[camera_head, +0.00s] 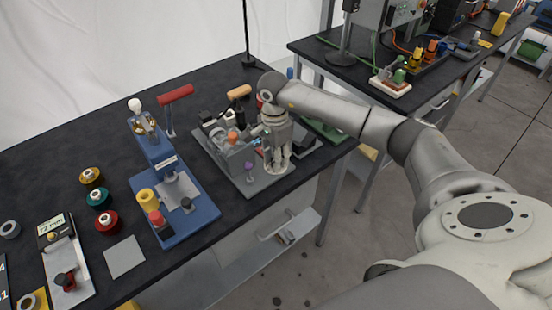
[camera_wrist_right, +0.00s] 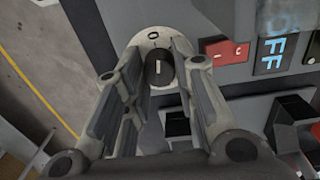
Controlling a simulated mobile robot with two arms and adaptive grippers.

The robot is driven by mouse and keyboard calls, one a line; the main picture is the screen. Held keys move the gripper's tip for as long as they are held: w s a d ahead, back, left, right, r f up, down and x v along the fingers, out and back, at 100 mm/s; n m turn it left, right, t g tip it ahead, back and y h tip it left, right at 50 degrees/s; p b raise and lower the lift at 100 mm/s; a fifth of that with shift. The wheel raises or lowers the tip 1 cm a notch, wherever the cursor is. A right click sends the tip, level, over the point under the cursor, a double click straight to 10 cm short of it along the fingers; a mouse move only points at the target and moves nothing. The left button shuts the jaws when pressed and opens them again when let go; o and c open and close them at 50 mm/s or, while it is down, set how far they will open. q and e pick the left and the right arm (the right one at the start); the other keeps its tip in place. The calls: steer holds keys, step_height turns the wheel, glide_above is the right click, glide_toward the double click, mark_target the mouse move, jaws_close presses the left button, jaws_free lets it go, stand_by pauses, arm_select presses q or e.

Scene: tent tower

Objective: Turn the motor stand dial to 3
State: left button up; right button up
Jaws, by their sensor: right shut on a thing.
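The motor stand (camera_head: 243,178) is a grey unit on a flat plate near the right end of the dark bench. My right gripper (camera_head: 277,158) reaches down onto its right side and hides the dial in the head view. In the right wrist view, the dial (camera_wrist_right: 159,68) is a black knob with a white line on a pale round plate. A 0 mark shows at the plate's top, and the line points roughly that way. The two fingers of the right gripper (camera_wrist_right: 160,80) are shut on the knob's sides. A display (camera_wrist_right: 276,40) reads OFF. My left gripper is not in view.
A blue press-like fixture (camera_head: 178,200) stands left of the motor stand, with several coloured spools further left. A red-handled tool (camera_head: 175,95) and an orange-handled one (camera_head: 239,92) stand behind. A red label (camera_wrist_right: 223,52) sits beside the dial. Another bench (camera_head: 345,68) is at the back right.

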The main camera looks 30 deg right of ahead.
steer(key=m+b, duration=0.1)
steer(key=m, duration=0.2)
steer(key=shift+f, duration=0.1)
steer(key=m+b, duration=0.1)
steer(key=m, duration=0.2)
steer(key=shift+m, duration=0.3)
steer(key=m+b, duration=0.1)
steer(key=m, duration=0.5)
steer(key=shift+b, duration=0.4)
steer(key=m, duration=0.5)
steer(key=shift+m+b, duration=0.3)
steer(key=m, duration=0.6)
steer(key=shift+a+r+t, duration=0.1)
steer(key=shift+r+t, duration=0.1)
steer(key=shift+t, duration=0.1)
steer(key=o, duration=0.7)
steer(key=shift+s, duration=0.1)
steer(key=shift+o, duration=0.2)
